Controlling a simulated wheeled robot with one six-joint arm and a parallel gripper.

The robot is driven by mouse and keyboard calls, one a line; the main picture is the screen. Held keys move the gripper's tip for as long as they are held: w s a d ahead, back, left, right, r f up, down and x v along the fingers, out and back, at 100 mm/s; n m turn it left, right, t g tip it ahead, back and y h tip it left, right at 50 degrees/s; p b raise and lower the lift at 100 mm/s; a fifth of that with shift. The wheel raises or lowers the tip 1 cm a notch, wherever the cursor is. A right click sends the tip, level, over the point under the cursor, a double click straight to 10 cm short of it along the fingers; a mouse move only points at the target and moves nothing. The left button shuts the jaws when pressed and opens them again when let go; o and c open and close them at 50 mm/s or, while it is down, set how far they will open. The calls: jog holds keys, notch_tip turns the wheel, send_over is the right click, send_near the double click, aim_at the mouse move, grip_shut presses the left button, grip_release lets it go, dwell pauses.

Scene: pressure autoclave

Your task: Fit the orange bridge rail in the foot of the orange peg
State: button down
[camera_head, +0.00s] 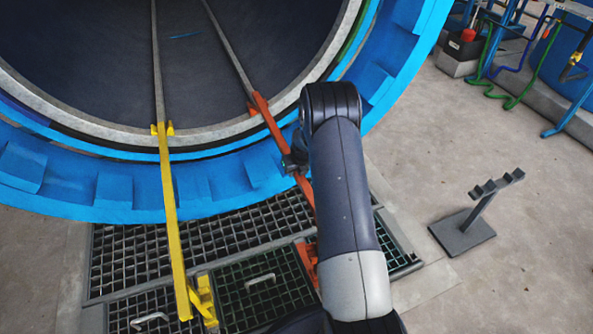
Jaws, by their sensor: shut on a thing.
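The orange bridge rail (272,125) slopes from the autoclave mouth down toward the floor grating. Its upper end is at the end of the right inner track (230,50). My gripper (294,163) is shut on the rail partway along, and my arm covers part of the grip. The rail's lower end passes behind my arm and is hidden. The orange peg (307,257) stands on the grating just left of my forearm, partly covered by it. I cannot tell whether the rail touches the peg's foot.
A yellow bridge rail (170,210) spans from the left track to a yellow peg (204,300). The blue autoclave rim (115,190) curves close above the grating (130,262). A grey stand (480,212) is on the floor at right. Hoses (510,100) lie at upper right.

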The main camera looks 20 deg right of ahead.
jog(key=shift+f+b, duration=0.75)
jog(key=shift+f, duration=0.45)
jog(key=shift+r, duration=0.1)
dwell(0.6)
jog(key=shift+r+p, duration=1)
jog(key=shift+r, duration=0.35)
jog(key=shift+f, duration=0.1)
jog(key=shift+f, duration=0.3)
jog(key=shift+f+b, duration=0.75)
jog(key=shift+f, duration=0.3)
dwell(0.9)
jog(key=shift+r, duration=0.15)
jog(key=shift+r+p, duration=0.4)
jog(key=shift+r, duration=0.05)
dwell(1.8)
